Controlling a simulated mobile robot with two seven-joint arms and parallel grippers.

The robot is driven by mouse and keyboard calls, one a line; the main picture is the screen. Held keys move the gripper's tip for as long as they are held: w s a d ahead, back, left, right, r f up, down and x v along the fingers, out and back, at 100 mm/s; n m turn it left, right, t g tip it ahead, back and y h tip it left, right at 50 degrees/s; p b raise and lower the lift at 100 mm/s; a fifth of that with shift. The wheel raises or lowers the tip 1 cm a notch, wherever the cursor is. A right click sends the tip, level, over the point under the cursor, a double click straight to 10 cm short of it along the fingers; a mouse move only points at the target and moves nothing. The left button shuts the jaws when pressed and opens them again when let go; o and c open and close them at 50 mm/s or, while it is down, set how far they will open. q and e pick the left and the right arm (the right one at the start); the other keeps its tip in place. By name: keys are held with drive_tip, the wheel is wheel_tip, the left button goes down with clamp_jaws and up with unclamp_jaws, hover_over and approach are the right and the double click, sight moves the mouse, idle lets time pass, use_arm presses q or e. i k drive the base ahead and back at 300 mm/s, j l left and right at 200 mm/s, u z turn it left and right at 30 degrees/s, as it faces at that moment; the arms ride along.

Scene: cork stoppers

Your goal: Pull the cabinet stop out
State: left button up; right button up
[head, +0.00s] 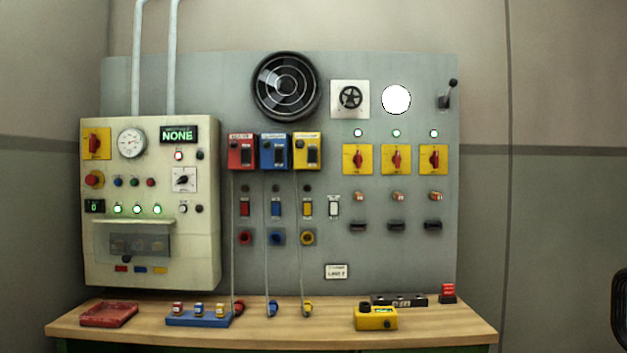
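The cream cabinet (150,270) is on the left of the grey panel, above the bench. I cannot tell at this size whether the button is pressed in or out. The cabinet's display (178,135) reads NONE in green.
Small coloured buttons (134,182) sit right of the stop, with lit green lamps (137,209) below. The wooden bench (270,338) holds a red tray (108,314), a blue rack (198,319) and a yellow control box (376,318). Cables hang from coloured boxes (274,152).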

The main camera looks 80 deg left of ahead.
sight(90, 179)
drive_tip(key=u, duration=3.8)
drive_tip(key=i+l, duration=1.05)
drive_tip(key=l, duration=0.2)
drive_tip(key=j+u, duration=0.05)
